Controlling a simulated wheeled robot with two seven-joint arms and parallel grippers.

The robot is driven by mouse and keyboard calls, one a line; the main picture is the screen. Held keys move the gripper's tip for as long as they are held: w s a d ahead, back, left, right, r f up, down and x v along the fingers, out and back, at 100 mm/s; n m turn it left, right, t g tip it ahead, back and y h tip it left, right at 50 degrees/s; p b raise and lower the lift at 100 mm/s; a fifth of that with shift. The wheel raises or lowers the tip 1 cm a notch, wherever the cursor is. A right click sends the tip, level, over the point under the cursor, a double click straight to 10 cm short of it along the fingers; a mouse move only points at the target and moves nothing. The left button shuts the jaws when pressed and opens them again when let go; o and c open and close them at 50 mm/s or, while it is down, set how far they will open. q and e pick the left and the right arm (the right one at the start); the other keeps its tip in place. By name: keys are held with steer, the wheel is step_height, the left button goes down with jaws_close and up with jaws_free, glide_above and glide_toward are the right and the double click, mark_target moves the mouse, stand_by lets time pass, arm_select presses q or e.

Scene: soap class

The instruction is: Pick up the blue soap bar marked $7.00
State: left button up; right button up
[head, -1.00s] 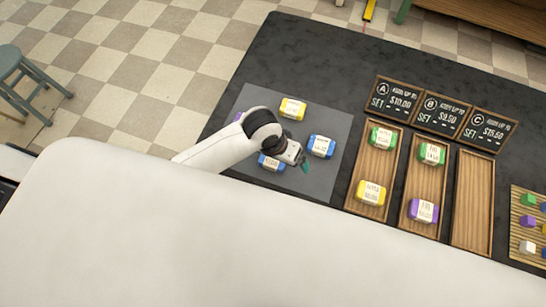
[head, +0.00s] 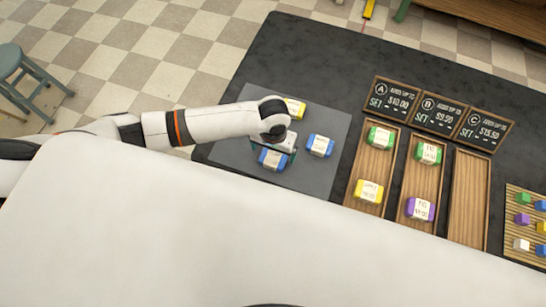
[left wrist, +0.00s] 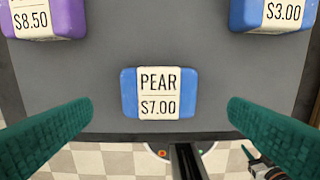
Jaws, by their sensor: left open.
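The blue soap bar marked PEAR $7.00 (left wrist: 188,94) lies flat on the grey mat (left wrist: 215,65), with its label readable in the left wrist view. In the head view this bar (head: 271,161) lies near the mat's front edge. My left gripper (head: 276,150) is over it, open and empty. In the left wrist view the two green fingers (left wrist: 160,115) are spread wide either side of the bar, apart from it. What looks like part of my right gripper (left wrist: 262,165) shows small at the bottom right; its opening is unclear.
Also on the mat are a blue bar marked $3.00 (left wrist: 272,14), a purple bar marked $8.50 (left wrist: 70,18) and a yellow bar (head: 295,107), partly hidden. Wooden trays (head: 469,200) with several bars and price signs (head: 440,113) stand to the right.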

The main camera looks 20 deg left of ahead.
mark_target(273, 158)
arm_select(q)
steer(key=shift+w+a+f+p, duration=0.1)
steer(key=shift+f+p, duration=0.3)
steer(key=shift+f, duration=2.15)
steer(key=c, duration=1.1)
